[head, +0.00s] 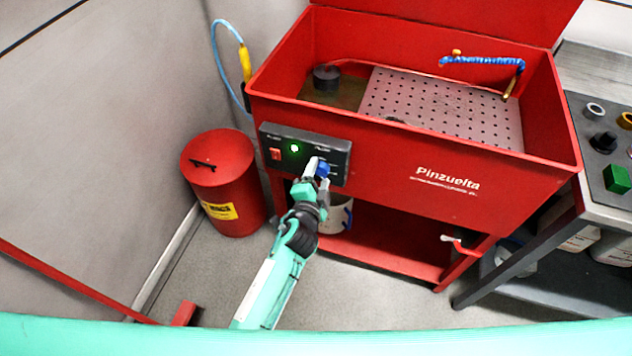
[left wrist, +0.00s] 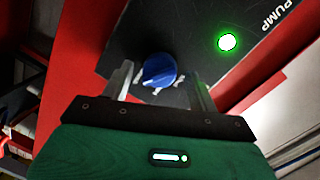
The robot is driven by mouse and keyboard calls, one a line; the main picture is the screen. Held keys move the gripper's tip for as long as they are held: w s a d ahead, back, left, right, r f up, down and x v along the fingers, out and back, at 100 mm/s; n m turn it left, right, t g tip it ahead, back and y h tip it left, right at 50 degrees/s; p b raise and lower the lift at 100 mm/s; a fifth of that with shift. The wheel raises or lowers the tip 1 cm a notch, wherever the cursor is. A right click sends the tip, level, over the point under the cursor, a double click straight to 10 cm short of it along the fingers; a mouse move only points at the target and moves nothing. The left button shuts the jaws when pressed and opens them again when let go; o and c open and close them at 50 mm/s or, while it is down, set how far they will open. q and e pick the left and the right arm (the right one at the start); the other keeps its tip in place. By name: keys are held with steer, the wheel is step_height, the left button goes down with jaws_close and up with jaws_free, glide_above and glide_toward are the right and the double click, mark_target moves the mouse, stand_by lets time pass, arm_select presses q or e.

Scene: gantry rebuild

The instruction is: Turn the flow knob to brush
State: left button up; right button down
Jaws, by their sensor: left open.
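The blue flow knob (head: 322,169) sits at the right end of the black control panel (head: 285,160) on the front of the red parts washer. In the left wrist view the knob (left wrist: 158,71) lies between the two fingers, with pale marks on the panel around its lower edge. My left gripper (head: 317,170) is open at the panel, its fingers on either side of the knob. I cannot tell whether either finger touches it. The knob's setting and the label wording beside it are too small or hidden to read. My right gripper is not in view.
A lit green lamp (head: 294,148) and a red switch (head: 275,154) are on the same panel. A red bin (head: 220,180) stands left of the washer (head: 470,185). A grey bench (head: 600,205) with small parts stands at the right. Open floor lies in front.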

arm_select(q)
steer(key=b+v, duration=0.1)
steer(key=v, duration=1.2)
steer(key=shift+s, duration=0.4)
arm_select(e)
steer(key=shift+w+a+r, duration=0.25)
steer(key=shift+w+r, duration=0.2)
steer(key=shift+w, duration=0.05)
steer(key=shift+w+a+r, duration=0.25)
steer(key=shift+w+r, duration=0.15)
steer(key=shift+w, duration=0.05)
arm_select(q)
steer(key=shift+r, duration=0.1)
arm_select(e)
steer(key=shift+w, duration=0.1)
